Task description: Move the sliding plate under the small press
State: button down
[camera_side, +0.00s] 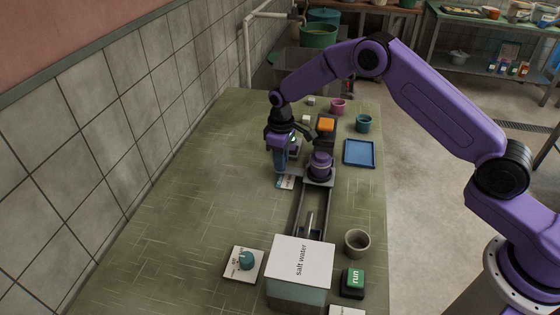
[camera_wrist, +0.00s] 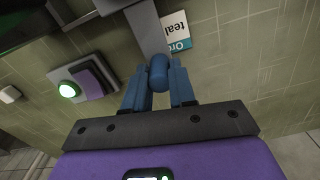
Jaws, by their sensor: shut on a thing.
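In the side view my gripper (camera_side: 281,167) points down, low over the bench. In the wrist view its blue fingers (camera_wrist: 158,92) are closed around a rounded blue knob (camera_wrist: 158,70) at the end of a flat grey bar (camera_wrist: 148,28), which looks like the handle of the sliding plate. In the side view a grey plate (camera_side: 321,182) lies at the far end of a pair of rails (camera_side: 302,212), with a purple round body (camera_side: 320,165) at it. Behind stands a dark block with an orange top (camera_side: 326,124); I cannot tell which is the small press.
The bench's left is clear.

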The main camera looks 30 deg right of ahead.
jog(key=c, duration=0.9)
grip_release()
jog(key=shift+r, duration=0.1)
notch_tip(320, 180, up, 17)
jog(key=shift+r, duration=0.1)
